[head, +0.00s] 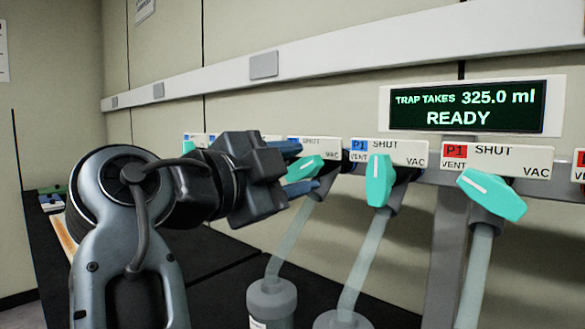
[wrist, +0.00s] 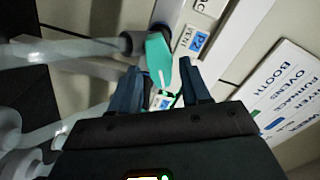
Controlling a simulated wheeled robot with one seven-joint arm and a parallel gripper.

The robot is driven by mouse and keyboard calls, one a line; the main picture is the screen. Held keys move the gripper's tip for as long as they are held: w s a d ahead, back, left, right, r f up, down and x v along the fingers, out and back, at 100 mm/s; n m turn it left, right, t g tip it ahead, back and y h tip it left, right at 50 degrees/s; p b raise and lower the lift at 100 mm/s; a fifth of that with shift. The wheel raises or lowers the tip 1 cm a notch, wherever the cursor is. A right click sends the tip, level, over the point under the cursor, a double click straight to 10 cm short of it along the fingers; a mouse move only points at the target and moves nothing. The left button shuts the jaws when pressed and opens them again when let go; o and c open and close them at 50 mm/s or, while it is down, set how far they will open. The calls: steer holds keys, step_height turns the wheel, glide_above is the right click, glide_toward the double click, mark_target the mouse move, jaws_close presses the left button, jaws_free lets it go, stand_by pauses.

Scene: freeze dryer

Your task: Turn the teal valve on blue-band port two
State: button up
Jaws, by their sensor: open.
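In the head view a teal valve (head: 308,168) sits under a plate marked SHUT and VAC (head: 318,146), whose port number is hidden behind my gripper. It is the valve just left of the blue-band P1 valve (head: 379,180). My gripper (head: 316,168) is open, with one finger above and one below this teal valve. In the wrist view the teal valve (wrist: 159,60) reaches down between the two fingertips, with a white line on its face. I cannot tell whether the fingers touch it.
A red-band P1 valve (head: 492,192) is farther right. A green display (head: 468,106) reads TRAP TAKES 325.0 ml READY. Clear tubes hang from the valves to flasks (head: 271,300) below. A dark bench (head: 215,262) lies under my arm. A printed sign (wrist: 285,95) shows right in the wrist view.

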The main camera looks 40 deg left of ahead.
steer(key=shift+c, duration=0.3)
jaws_close()
